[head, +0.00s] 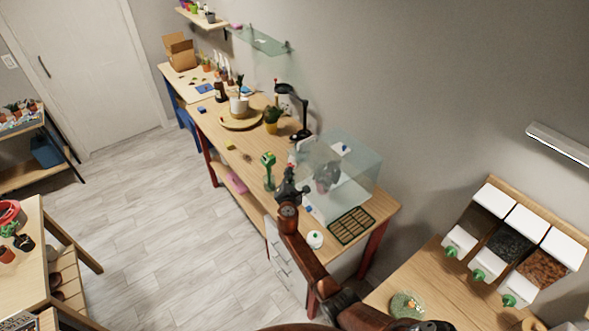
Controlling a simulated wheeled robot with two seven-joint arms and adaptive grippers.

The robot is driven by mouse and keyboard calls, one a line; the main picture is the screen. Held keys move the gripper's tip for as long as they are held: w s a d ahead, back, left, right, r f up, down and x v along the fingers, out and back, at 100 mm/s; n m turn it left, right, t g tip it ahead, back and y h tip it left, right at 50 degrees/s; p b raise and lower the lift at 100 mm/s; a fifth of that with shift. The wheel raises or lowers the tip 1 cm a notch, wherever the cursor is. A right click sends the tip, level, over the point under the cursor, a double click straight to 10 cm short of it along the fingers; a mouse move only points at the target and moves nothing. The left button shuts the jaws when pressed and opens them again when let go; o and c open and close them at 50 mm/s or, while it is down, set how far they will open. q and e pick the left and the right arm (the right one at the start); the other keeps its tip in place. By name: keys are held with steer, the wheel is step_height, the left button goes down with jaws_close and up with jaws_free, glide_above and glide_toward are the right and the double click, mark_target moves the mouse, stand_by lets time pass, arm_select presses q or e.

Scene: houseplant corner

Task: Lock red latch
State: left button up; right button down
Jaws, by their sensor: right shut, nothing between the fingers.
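My right arm comes in from the bottom and its dark gripper (289,184) is shut and empty. It is over the long wooden table (232,140), in front of the left side of a clear glass case (357,175). I cannot make out a red latch; it may be hidden by the gripper or too small to see. White parts show on the case near its top and low behind the gripper. A dark plant (327,177) shows through the glass. My left gripper is not in view.
A green stand-like object (268,170) is just left of the gripper. A dark green rack (352,225) and a small white round item (315,239) lie near the table's front end. Potted plants, a round tray (240,123) and a black lamp (303,120) stand farther back.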

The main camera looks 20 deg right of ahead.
steer(key=shift+w+a+r, duration=0.15)
steer(key=shift+w+r, duration=0.9)
steer(key=shift+r, duration=0.2)
steer(key=s+a+r+p, duration=0.1)
steer(key=s+a+r, duration=0.4)
steer(key=s+a, duration=0.2)
steer(key=s, duration=0.2)
steer(key=shift+s, duration=0.3)
